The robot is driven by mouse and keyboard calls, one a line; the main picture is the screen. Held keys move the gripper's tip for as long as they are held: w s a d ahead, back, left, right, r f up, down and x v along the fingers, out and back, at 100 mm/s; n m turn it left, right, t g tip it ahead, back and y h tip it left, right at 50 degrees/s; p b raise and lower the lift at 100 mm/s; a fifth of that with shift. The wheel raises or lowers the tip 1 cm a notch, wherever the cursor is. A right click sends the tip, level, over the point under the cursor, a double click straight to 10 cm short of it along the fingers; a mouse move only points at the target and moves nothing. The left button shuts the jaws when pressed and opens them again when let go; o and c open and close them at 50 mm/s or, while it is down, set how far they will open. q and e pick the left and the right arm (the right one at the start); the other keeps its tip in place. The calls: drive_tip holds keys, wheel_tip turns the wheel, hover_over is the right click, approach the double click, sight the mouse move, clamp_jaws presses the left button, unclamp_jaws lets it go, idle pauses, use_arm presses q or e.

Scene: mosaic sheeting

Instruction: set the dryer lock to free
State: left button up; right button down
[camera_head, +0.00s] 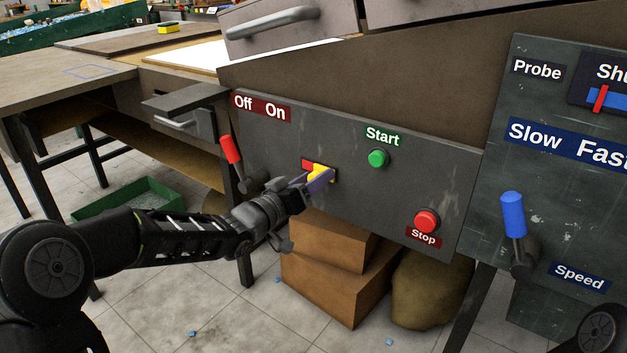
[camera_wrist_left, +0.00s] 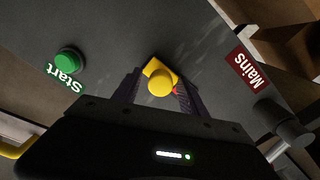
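A yellow knob (camera_wrist_left: 161,83) on the dark control panel shows between the two fingers of my left gripper (camera_wrist_left: 157,92) in the left wrist view. The fingers stand on either side of it and look slightly apart from it, so the gripper looks open around it. In the head view my left gripper (camera_head: 312,180) reaches the panel from the left and partly hides the yellow knob (camera_head: 321,170) and a red part (camera_head: 308,164) behind it. No lock label is readable at the knob; the gripper may cover it. My right gripper is out of view.
The red-handled Off/On lever (camera_head: 231,150) stands left of the gripper. A green Start button (camera_head: 378,158) and a red Stop button (camera_head: 426,221) are to its right. A blue-handled Speed lever (camera_head: 513,215) is further right. Cardboard boxes (camera_head: 325,262) and a sack (camera_head: 428,290) stand below.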

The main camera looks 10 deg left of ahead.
use_arm(q)
clamp_jaws()
idle(0.3)
idle(0.9)
